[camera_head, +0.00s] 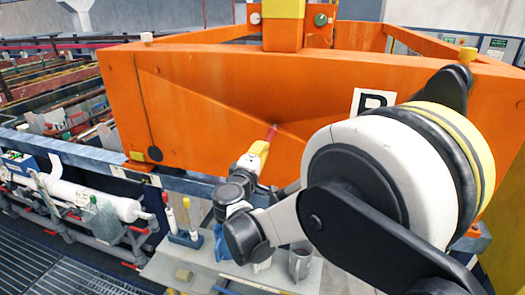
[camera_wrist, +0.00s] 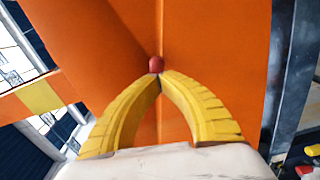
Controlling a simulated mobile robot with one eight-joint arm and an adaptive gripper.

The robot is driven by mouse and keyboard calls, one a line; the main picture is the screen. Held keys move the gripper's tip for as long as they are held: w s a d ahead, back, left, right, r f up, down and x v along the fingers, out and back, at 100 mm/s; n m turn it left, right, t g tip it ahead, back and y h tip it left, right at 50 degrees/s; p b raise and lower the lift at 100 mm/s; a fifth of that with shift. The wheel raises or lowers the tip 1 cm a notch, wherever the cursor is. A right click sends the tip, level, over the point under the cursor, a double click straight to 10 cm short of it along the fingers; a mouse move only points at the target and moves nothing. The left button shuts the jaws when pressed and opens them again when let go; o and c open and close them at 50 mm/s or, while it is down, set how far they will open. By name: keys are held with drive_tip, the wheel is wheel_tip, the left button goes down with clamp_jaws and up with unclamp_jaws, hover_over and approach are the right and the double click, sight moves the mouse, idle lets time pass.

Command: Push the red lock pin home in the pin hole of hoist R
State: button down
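The orange hoist (camera_head: 200,105) fills the middle of the head view. A white plate with a black letter R (camera_head: 365,96), partly covered by my arm, is on its face. The red lock pin (camera_head: 271,132) shows as a short red piece at the hoist's face, just beyond the yellow fingertips of my gripper (camera_head: 265,143). In the wrist view, the pin's rounded red end (camera_wrist: 155,64) is right at the tips of my gripper (camera_wrist: 158,77). The fingers meet, with no clear gap between them. The pin hole is hidden, so the pin's depth cannot be told.
Below the hoist is a light work surface (camera_head: 215,272) with a grey cup (camera_head: 300,264), a blue item (camera_head: 222,244), a yellow block (camera_head: 183,274) and upright tools in a blue holder (camera_head: 186,238). White pipes (camera_head: 85,200) run at left.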

drive_tip(key=shift+x, duration=1.55)
drive_tip(key=b+v, duration=0.1)
drive_tip(key=v, duration=1.4)
drive_tip(key=shift+w+d, duration=0.1)
